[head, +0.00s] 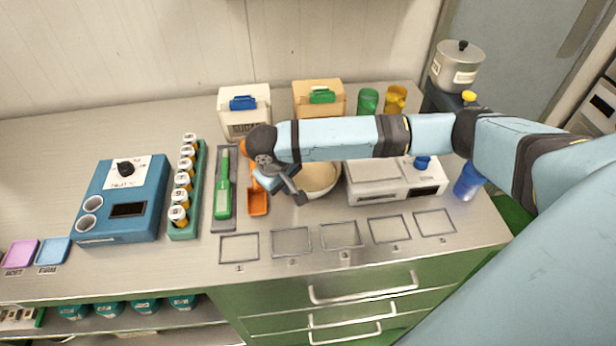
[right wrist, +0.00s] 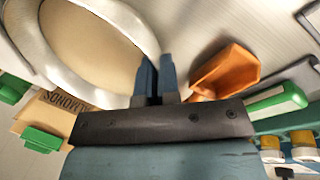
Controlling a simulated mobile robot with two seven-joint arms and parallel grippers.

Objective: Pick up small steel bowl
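The small steel bowl (head: 322,176) has a cream inside and stands on the counter, partly hidden behind my right arm. In the right wrist view its pale rim (right wrist: 62,62) fills the upper left. My right gripper (head: 301,198) is at the bowl's left front edge. In the right wrist view its two dark fingers (right wrist: 157,62) are close together with the rim's edge between their tips; the contact itself is small and partly hidden. My left gripper is not in view.
An orange scoop (head: 258,201) lies just left of the gripper, beside a green-handled tool (head: 222,200). A white scale-like device (head: 377,186) stands close on the bowl's right. Lidded boxes (head: 244,107) stand behind. Outlined squares (head: 291,241) in front are empty.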

